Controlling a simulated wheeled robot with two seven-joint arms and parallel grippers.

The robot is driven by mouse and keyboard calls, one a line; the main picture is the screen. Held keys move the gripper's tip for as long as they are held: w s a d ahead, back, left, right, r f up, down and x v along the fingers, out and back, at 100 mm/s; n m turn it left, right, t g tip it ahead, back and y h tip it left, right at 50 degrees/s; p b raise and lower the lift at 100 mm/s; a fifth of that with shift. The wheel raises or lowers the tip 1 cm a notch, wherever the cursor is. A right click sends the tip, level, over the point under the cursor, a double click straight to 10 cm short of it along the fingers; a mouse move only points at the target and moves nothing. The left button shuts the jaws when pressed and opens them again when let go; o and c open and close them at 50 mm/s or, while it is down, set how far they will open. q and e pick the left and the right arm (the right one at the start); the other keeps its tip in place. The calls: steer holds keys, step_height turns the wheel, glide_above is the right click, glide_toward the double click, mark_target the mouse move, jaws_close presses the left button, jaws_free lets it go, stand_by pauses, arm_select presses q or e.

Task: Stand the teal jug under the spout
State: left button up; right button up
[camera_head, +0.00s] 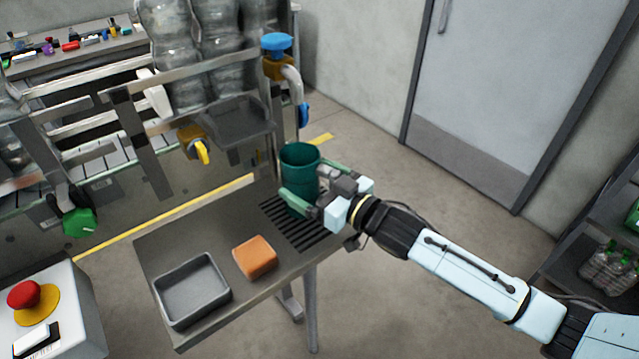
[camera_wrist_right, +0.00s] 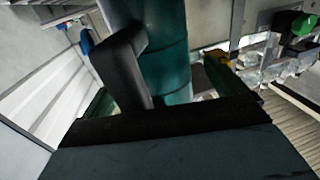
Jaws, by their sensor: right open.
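The teal jug (camera_head: 300,160) stands upright on the slotted drain grate (camera_head: 283,228) at the far end of the grey table. My right gripper (camera_head: 304,181) is at the jug from the right, with its open green fingers on either side of it. The right wrist view shows the teal jug (camera_wrist_right: 165,60) close up, with its dark handle (camera_wrist_right: 118,65) between the fingers. The spout with a blue tip (camera_head: 304,115) hangs from a bent pipe under a blue knob, just above and behind the jug's rim. I cannot tell whether it lines up with the opening. My left gripper is out of view.
An orange sponge-like block (camera_head: 255,257) and a grey tray (camera_head: 192,290) lie on the near part of the table. A yellow tap (camera_head: 202,151) and metal frame stand behind. A red button (camera_head: 24,294) is at lower left.

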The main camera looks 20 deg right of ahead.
steer(key=v, duration=1.2)
